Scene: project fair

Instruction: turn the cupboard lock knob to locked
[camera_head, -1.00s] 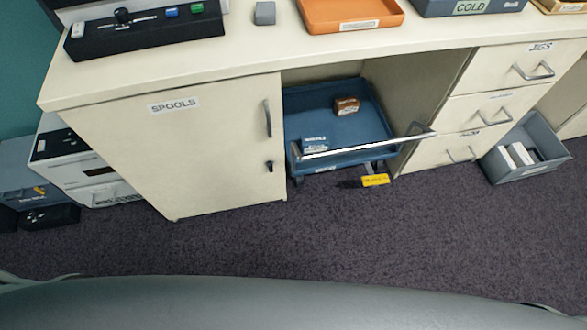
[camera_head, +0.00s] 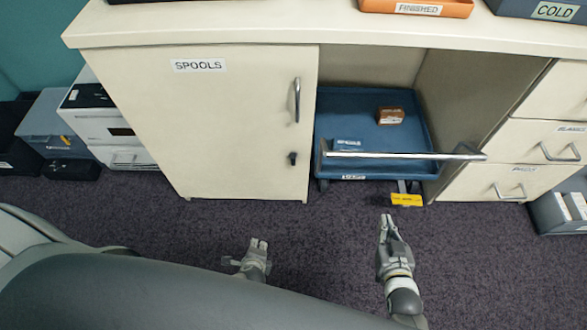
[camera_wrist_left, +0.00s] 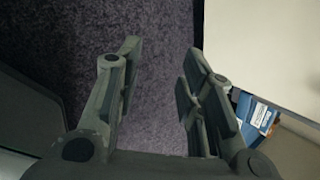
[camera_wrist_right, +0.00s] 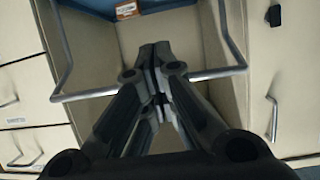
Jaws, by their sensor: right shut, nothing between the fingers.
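The cupboard (camera_head: 235,130) labelled SPOOLS has a closed door with a bar handle (camera_head: 297,100). Its small black lock knob (camera_head: 292,158) sits below the handle; its exact turn is too small to tell. A dark knob (camera_wrist_right: 274,15) also shows at the top right of the right wrist view. My right gripper (camera_head: 388,222) is shut and empty, in front of the trolley, right of and apart from the knob. My left gripper (camera_head: 259,245) is low over the floor, below and left of the knob; its fingers stand apart with nothing between them in the left wrist view (camera_wrist_left: 160,75).
A blue trolley (camera_head: 345,105) with a metal push bar (camera_head: 400,156) stands in the open bay right of the cupboard. A yellow tag (camera_head: 406,199) is at its front. Drawers (camera_head: 540,150) stand further right. The carpet (camera_head: 190,225) before the cupboard is clear.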

